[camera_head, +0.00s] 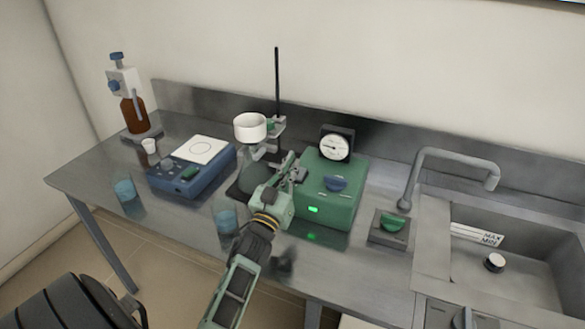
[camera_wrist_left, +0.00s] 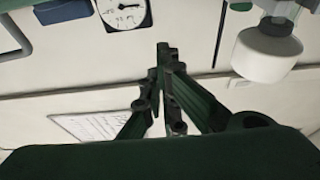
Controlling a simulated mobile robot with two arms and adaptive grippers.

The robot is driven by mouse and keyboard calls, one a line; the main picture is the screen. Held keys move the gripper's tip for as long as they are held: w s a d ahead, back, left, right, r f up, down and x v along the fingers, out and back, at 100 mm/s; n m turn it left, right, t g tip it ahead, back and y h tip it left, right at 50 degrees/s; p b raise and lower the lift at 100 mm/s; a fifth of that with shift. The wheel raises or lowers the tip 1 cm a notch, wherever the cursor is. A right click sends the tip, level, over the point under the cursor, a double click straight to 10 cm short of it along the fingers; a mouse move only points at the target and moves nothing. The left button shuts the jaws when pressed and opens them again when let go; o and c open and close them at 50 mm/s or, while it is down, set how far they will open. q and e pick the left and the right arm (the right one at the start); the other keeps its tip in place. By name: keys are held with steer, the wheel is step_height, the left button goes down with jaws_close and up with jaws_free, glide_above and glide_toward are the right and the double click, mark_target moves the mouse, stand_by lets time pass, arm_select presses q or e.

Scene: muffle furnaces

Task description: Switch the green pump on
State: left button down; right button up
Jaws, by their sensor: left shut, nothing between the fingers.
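The green pump (camera_head: 345,205) is a box on the bench right of my left gripper. A round white gauge (camera_head: 335,147) stands on its top; the gauge also shows in the left wrist view (camera_wrist_left: 122,12). A blue knob (camera_head: 336,184) sits on the pump's front face. A small rectangle on that face glows bright green (camera_head: 313,209). My left gripper (camera_head: 293,168) is shut and empty, at the pump's left side near its upper edge; I cannot tell whether it touches. In the left wrist view its fingers (camera_wrist_left: 163,50) meet at the tips. My right gripper is out of view.
A green-knobbed box (camera_head: 392,224), tap (camera_head: 455,156) and sink (camera_head: 500,255) are right.

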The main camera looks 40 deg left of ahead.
arm_select(q)
steer(key=s+d+f+b, duration=0.1)
steer(key=s+f+b, duration=0.1)
steer(key=s+f, duration=0.2)
steer(key=v, duration=0.3)
steer(key=shift+s, duration=0.15)
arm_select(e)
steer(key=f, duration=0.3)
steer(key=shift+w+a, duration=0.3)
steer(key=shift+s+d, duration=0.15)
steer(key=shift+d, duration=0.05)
